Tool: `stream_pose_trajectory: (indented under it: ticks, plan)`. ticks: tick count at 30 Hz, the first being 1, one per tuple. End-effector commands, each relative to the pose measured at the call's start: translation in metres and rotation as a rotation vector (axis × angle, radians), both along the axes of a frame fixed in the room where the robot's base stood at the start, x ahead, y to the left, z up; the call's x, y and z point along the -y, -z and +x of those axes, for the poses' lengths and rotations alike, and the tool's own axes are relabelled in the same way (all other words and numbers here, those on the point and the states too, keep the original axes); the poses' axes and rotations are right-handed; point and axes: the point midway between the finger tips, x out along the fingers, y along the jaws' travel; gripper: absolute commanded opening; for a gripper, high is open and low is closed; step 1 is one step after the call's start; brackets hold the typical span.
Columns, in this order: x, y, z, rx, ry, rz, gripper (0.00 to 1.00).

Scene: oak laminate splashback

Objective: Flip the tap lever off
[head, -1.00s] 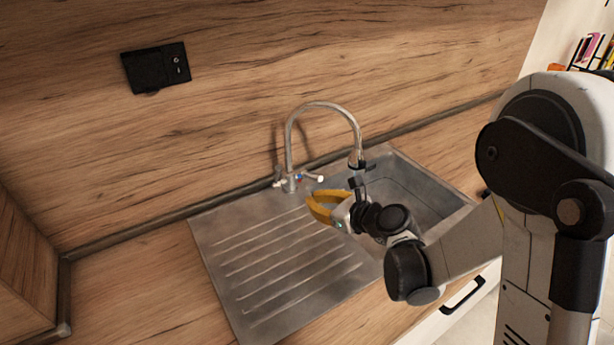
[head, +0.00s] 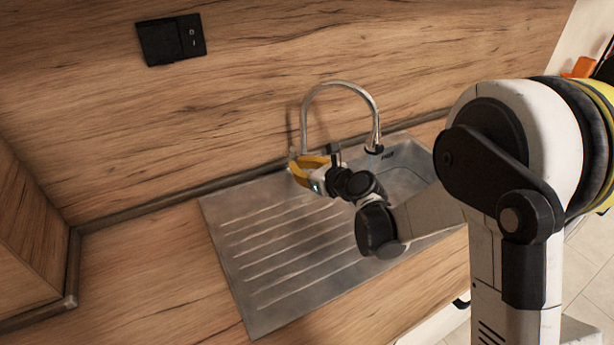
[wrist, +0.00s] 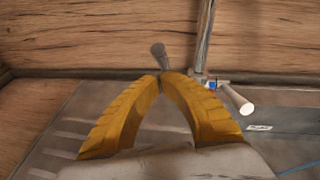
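The chrome tap (head: 305,120) stands at the back edge of the steel sink, its spout arching to the right. In the wrist view its column (wrist: 204,35) rises right of my fingertips. A lever with a pale round end (wrist: 237,103) sticks out to the right, beside a red and blue mark. A grey lever-like piece (wrist: 159,54) shows just beyond my fingertips; contact cannot be told. My gripper (head: 292,168) is at the tap's base, its yellow fingers bowed with tips together (wrist: 160,78). It hides the tap base and levers in the head view.
The ribbed drainboard (head: 280,240) is clear, and the sink bowl (head: 405,178) lies to the right. The wooden splashback (head: 250,90) rises close behind the tap. A black socket plate (head: 171,40) is on it, upper left.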

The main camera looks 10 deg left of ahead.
Motion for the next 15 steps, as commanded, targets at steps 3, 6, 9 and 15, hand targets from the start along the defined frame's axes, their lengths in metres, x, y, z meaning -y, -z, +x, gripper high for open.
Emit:
stream_pose_trajectory:
  ticks: [3,6,9,15]
  plan:
    - [-0.0031,-0.0022,0.0026,0.000,0.000,0.000,0.00]
    - [-0.0035,-0.0028,0.0030,0.000,0.000,0.000,0.00]
    - [-0.0034,-0.0029,0.0029,0.000,0.000,0.000,0.00]
    - [-0.0067,-0.0065,0.0062,-0.001,0.000,-0.001,0.00]
